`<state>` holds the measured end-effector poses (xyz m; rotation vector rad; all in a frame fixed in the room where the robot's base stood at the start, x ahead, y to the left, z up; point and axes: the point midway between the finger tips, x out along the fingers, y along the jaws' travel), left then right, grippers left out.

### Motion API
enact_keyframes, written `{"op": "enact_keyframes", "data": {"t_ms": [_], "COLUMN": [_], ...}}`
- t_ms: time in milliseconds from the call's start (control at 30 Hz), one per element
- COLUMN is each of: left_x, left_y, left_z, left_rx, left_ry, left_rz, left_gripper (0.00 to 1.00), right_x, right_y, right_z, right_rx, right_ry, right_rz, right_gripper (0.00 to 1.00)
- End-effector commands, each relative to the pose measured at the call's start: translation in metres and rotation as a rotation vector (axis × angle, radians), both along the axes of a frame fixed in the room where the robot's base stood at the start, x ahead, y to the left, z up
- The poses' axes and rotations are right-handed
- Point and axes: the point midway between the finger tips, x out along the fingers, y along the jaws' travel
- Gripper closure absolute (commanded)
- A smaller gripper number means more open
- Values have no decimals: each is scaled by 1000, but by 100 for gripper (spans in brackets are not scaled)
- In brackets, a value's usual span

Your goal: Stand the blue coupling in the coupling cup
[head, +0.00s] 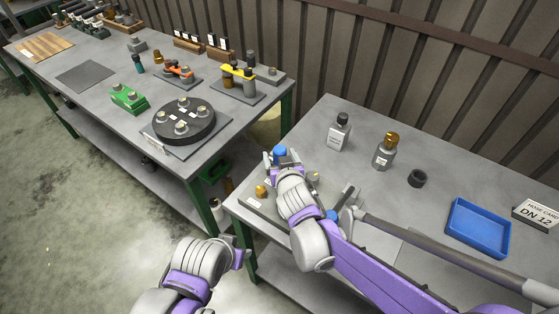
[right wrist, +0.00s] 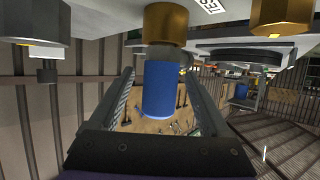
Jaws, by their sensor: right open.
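The blue coupling (right wrist: 159,90) shows in the right wrist view between the two fingers of my right gripper (right wrist: 160,82). The gripper is open, with a gap on the finger sides. A brass collar (right wrist: 165,25) adjoins the coupling's end nearest the plate; I cannot tell whether it is the coupling cup or part of the coupling. In the head view the blue coupling (head: 279,152) shows at the tip of my right gripper (head: 281,162), over the near table's left corner. My left gripper (head: 242,258) is low, off the near table's left side, its fingers unclear.
A small brass fitting (head: 261,191) stands near the right gripper. A grey bottle (head: 339,132), a brass-topped bottle (head: 385,151), a black ring (head: 417,178) and a blue tray (head: 479,228) are on the near table. The far table holds a black round fixture (head: 184,121).

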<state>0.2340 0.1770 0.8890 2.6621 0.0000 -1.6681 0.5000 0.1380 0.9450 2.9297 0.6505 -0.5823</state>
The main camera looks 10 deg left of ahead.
Motion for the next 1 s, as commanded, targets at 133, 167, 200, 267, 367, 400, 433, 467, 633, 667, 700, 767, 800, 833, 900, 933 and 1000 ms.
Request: {"op": "enact_keyframes", "data": {"t_ms": [133,167,200,267,367,400,433,467,633,667,700,767,800,833,900,933,1000], "left_x": [0,0,0,0,0,0,0,0,0,0,0,0,0,0,0,0,0], "left_y": [0,0,0,0,0,0,0,0,0,0,0,0,0,0,0,0,0], "left_z": [0,0,0,0,0,0,0,0,0,0,0,0,0,0,0,0,0], "left_rx": [0,0,0,0,0,0,0,0,0,0,0,0,0,0,0,0,0], "left_ry": [0,0,0,0,0,0,0,0,0,0,0,0,0,0,0,0,0], "left_rz": [0,0,0,0,0,0,0,0,0,0,0,0,0,0,0,0,0], "left_gripper": [50,50,50,50,50,50,50,50,50,50,50,50,50,50,50,50,50], "right_x": [0,0,0,0,0,0,-1,-1,-1,-1,-1,-1,-1,-1,-1,-1,-1], "right_y": [0,0,0,0,0,0,0,0,0,0,0,0,0,0,0,0,0], "right_z": [0,0,0,0,0,0,0,0,0,0,0,0,1,1,1,1,2], "right_rx": [0,0,0,0,0,0,0,0,0,0,0,0,1,1,1,1,1], "right_ry": [0,0,0,0,0,0,0,0,0,0,0,0,-1,-1,-1,-1,-1], "right_rz": [0,0,0,0,0,0,0,0,0,0,0,0,1,1,1,1,1], "right_gripper": [26,32,39,50,68,75,80,86,100,100,100,100,100,100,100,100,100]}}
